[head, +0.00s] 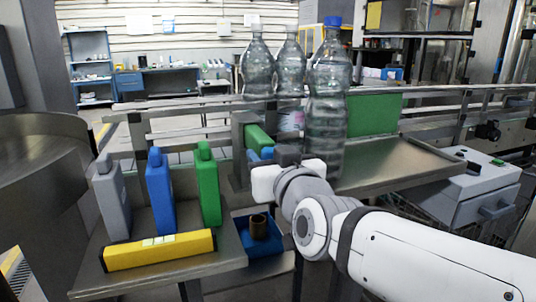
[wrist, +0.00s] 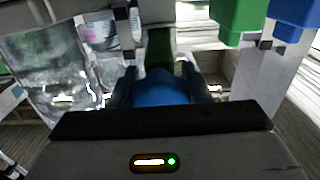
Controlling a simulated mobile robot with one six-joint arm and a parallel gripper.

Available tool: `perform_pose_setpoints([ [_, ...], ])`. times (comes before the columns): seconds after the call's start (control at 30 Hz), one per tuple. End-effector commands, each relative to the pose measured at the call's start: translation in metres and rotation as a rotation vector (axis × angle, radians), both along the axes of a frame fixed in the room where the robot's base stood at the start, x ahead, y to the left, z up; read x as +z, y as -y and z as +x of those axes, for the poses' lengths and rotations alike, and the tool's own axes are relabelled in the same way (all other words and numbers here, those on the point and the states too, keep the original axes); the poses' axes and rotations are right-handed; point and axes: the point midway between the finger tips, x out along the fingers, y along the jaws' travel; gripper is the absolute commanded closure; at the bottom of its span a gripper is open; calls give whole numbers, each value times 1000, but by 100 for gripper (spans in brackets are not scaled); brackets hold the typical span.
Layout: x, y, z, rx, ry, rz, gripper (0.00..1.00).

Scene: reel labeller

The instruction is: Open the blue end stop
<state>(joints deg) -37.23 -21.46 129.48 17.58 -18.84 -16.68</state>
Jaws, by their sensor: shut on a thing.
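The blue end stop (head: 264,153) is a small blue piece beside a green block (head: 258,137) at the grey post of the conveyor. In the wrist view the blue end stop (wrist: 161,92) sits between the two dark fingers. My gripper (wrist: 160,78) is shut on it. In the head view my gripper (head: 275,160) reaches it from the right, and the wrist covers part of it. How far the stop is open cannot be told.
Several clear bottles (head: 328,85) stand on the conveyor just behind my gripper. Grey, blue (head: 161,190) and green (head: 208,185) canisters stand at left behind a yellow bar (head: 160,250). A blue tray (head: 270,245) holds a brown cylinder. The steel plate (head: 400,160) at right is mostly clear.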

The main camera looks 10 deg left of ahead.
Motion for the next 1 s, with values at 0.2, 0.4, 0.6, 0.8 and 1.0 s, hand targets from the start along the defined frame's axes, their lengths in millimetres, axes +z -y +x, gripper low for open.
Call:
perform_pose_setpoints([
  [0.2, 0, 0, 0, 0, 0, -1, 98],
  [0.4, 0, 0, 0, 0, 0, -1, 42],
  [0.6, 0, 0, 1, -1, 0, 0, 35],
  [0.8, 1, 2, -3, -1, 1, 1, 35],
  [1.0, 2, 16, -24, -1, 1, 2, 35],
])
